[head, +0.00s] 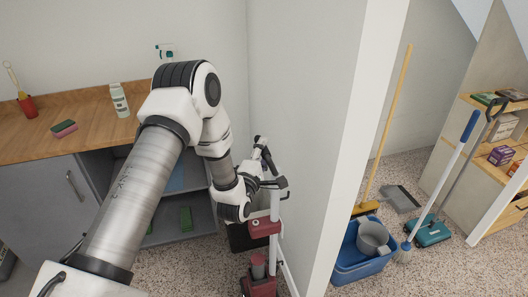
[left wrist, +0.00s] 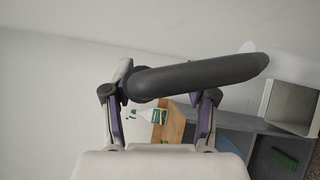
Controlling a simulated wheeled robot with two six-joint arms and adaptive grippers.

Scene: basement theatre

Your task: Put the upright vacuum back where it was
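The upright vacuum (head: 262,228) stands on the speckled floor beside the white wall end, with a red body, a light pole and a dark grey handle at its top. My left gripper (head: 268,160) is at the handle's height, close to it. In the left wrist view the dark handle (left wrist: 205,75) crosses in front of the fingertips. The two fingers stand well apart, one on each side of the handle's left part, and do not look closed on it. Whether either finger touches it is unclear. My right gripper is not in view.
A wall partition (head: 345,150) separates the vacuum from a closet holding a blue tub (head: 362,262), a yellow broom (head: 388,130), a teal sweeper (head: 430,232) and wooden shelves (head: 470,190).

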